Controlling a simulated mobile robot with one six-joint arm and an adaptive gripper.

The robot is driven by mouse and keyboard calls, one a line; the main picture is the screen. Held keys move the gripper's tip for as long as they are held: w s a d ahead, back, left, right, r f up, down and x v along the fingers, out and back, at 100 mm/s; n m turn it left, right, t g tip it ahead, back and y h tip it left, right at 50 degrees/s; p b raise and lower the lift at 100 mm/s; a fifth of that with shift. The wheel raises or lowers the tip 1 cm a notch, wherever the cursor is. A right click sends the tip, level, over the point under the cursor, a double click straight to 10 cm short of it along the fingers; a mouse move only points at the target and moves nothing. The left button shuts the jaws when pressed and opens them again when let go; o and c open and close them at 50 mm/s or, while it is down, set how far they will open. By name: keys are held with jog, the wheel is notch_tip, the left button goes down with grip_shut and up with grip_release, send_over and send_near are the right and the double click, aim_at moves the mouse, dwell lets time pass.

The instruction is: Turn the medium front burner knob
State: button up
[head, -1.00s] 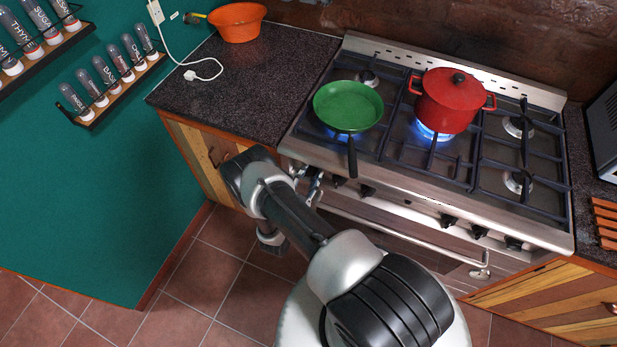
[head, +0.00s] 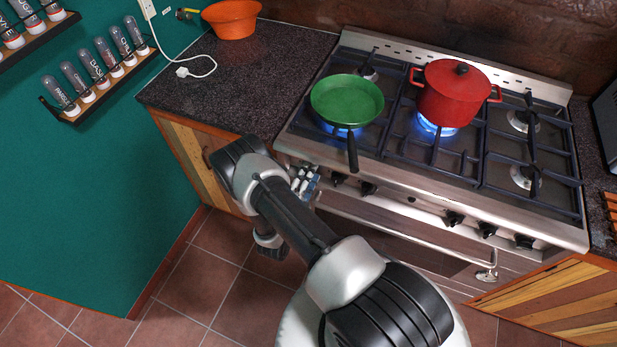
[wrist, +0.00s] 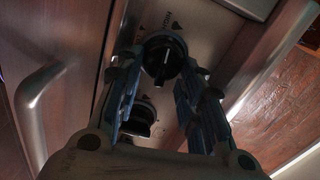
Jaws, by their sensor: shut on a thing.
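The stove's front panel (head: 420,206) carries several black knobs, among them one left of centre (head: 368,188) and one near the right end (head: 487,230). My gripper (head: 308,184) is at the left end of this panel. In the wrist view my gripper (wrist: 162,72) has its fingers on both sides of a round black knob (wrist: 163,58) with a pale pointer line, and is shut on it. A second black knob (wrist: 138,120) shows lower between the fingers. In the head view the held knob is hidden. I cannot tell from its marking which burner it serves.
A green pan (head: 347,100) sits on the left front burner, its handle over the front edge. A red pot (head: 453,97) stands on the middle burner. Blue flames show under both. The oven handle (head: 410,238) runs below the knobs.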

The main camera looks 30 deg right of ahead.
jog(key=shift+f+m+b, duration=0.15)
jog(key=shift+m+b, duration=0.2)
jog(key=shift+m, duration=0.75)
jog(key=o, duration=1)
jog(key=shift+a, duration=0.1)
jog(key=shift+v, duration=3.9)
jog(key=shift+o, duration=0.4)
